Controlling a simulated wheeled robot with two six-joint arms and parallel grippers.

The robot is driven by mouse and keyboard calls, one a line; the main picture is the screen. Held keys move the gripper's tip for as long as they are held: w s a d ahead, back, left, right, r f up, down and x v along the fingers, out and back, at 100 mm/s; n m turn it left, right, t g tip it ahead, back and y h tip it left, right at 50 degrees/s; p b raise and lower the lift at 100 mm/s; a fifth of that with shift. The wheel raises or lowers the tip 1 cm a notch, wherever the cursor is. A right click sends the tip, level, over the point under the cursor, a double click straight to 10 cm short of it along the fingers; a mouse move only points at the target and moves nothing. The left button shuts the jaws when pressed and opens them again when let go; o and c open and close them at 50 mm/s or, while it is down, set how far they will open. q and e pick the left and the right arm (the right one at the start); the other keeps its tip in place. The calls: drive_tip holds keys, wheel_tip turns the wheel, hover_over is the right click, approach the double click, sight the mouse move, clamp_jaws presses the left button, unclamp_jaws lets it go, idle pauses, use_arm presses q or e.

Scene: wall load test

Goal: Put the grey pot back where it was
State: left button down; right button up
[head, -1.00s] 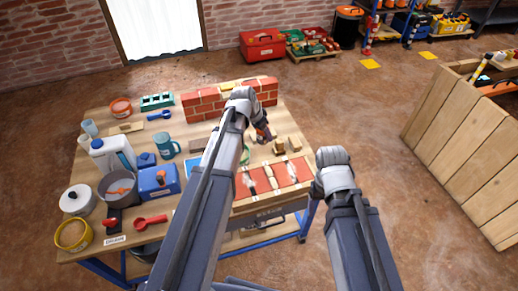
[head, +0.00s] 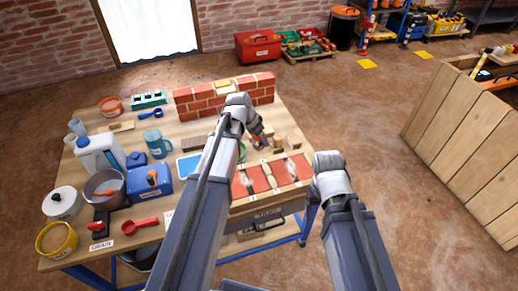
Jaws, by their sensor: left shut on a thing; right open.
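A grey pot (head: 104,189) stands on the left part of the wooden table, with something orange in it. It is between a white lidded pot and a blue box, far from both arms. My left gripper (head: 261,138) is near the small wooden blocks in front of the brick wall. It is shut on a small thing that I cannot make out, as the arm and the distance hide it. My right arm comes in at the lower right, beside the table's right edge. Its jaws do not show; the arm hides them.
The white pot (head: 62,203), yellow tub (head: 57,240), blue box (head: 150,184), red scoop (head: 139,225) and white jug (head: 101,156) crowd around the grey pot. The brick wall (head: 224,95) stands at the back. Wooden blocks (head: 293,143) lie on the right. Floor right of the table is clear.

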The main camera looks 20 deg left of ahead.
sight(259, 145)
use_arm(q)
drive_tip(key=shift+f+b, duration=1.8)
drive_tip(key=shift+b, duration=0.05)
drive_tip(key=shift+f, duration=0.1)
drive_tip(key=shift+f, duration=0.15)
drive_tip(key=shift+c, duration=0.6)
unclamp_jaws()
drive_tip(key=shift+p+v, duration=0.7)
drive_tip(key=shift+v, duration=0.25)
drive_tip(key=p+v, duration=0.9)
drive_tip(key=v, duration=0.1)
drive_tip(key=shift+r+p, duration=0.35)
drive_tip(key=shift+p, duration=0.05)
